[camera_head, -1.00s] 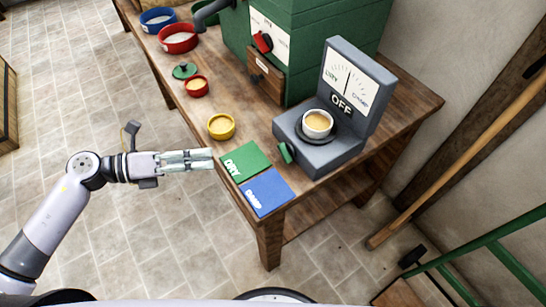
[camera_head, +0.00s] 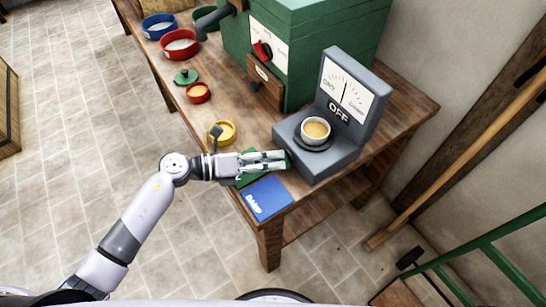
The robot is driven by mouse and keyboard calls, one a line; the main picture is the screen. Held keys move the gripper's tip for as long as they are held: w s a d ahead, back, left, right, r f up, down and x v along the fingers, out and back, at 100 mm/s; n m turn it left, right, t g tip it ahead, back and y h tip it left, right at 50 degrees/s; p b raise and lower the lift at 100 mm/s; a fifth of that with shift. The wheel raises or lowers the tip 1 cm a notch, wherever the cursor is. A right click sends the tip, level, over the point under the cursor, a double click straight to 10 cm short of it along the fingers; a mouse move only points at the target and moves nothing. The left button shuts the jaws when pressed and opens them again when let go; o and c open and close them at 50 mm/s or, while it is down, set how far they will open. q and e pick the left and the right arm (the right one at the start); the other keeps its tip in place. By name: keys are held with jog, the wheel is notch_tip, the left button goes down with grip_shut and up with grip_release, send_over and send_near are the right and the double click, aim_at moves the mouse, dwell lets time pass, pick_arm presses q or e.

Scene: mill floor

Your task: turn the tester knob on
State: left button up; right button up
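The grey tester (camera_head: 335,165) stands on the bench with a dial panel (camera_head: 346,86) at its back, and its label reads OFF. A small bowl (camera_head: 315,130) with tan contents sits on its round plate. My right gripper is not in view.
A green card (camera_head: 246,180) lies partly under my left gripper in the picture, and a blue card (camera_head: 266,198) is in front of it. A yellow bowl (camera_head: 227,131) stands close behind my gripper. A green machine (camera_head: 300,50) stands behind the tester.

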pick_arm(q)
jog(key=shift+w+d, duration=0.15)
jog(key=shift+d, duration=0.25)
jog(key=shift+c, duration=0.2)
grip_shut()
